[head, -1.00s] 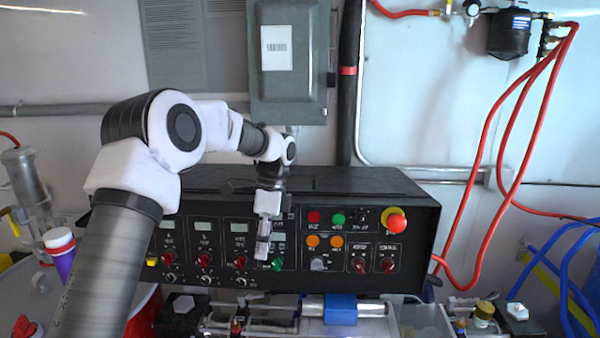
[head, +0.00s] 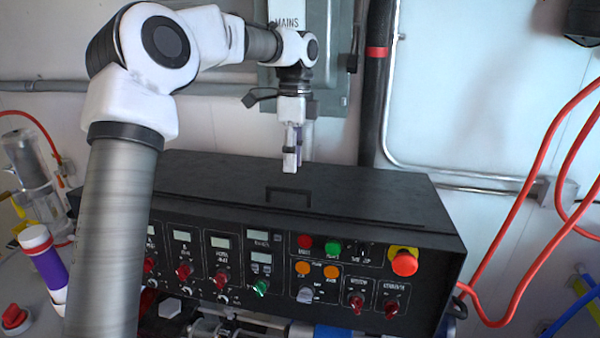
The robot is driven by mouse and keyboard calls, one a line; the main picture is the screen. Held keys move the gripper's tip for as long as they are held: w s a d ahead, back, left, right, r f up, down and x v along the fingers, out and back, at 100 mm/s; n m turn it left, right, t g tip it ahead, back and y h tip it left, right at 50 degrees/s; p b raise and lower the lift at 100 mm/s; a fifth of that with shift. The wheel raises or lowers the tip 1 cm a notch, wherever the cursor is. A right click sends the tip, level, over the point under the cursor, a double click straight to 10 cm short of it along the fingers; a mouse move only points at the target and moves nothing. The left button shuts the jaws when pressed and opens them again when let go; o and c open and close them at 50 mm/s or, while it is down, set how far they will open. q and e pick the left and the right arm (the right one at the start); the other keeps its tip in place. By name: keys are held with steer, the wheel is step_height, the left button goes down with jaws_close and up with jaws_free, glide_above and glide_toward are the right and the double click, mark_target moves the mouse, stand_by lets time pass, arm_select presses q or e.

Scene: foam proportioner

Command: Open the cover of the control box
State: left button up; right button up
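The control box (head: 200,240) is a long black case with a sloped front panel of switches, displays and lamps. Its black top cover (head: 370,190) looks closed and lies flat. A dark handle (head: 288,191) stands up near the cover's front edge. My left gripper (head: 291,162) points down above the cover, just behind and above the handle, and appears apart from it. Its fingers are seen nearly edge-on, so I cannot tell whether they are open or shut. My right gripper is not in view.
A red emergency button (head: 404,263) on a yellow base sticks out at the panel's right. A grey mains box (head: 330,50) hangs on the wall behind my gripper. Red hoses (head: 520,240) run at the right. A purple-and-white bottle (head: 45,262) stands at the left.

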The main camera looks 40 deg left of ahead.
mark_target(289, 188)
arm_select(q)
steer(key=shift+s+f+p, duration=0.4)
steer(key=shift+s+f, duration=0.75)
steer(key=shift+f, duration=0.1)
steer(key=shift+w+f, duration=0.25)
steer(key=shift+f, duration=0.3)
steer(key=shift+w+f, duration=0.2)
steer(key=shift+f, duration=0.3)
steer(key=shift+w+f, duration=0.2)
steer(key=shift+w, duration=0.2)
steer(key=shift+s+d+r, duration=0.1)
steer(key=shift+s+r, duration=0.1)
steer(key=shift+s, duration=0.2)
jaws_close()
steer(key=w+a, duration=0.2)
steer(key=w, duration=0.1)
steer(key=w+a+f, duration=0.1)
steer(key=w, duration=0.2)
steer(key=w+a+f, duration=0.1)
steer(key=w+a, duration=0.1)
steer(key=w, duration=0.2)
steer(key=shift+w+a, duration=0.1)
steer(key=shift+a, duration=0.2)
jaws_free()
steer(key=shift+a+f, duration=0.1)
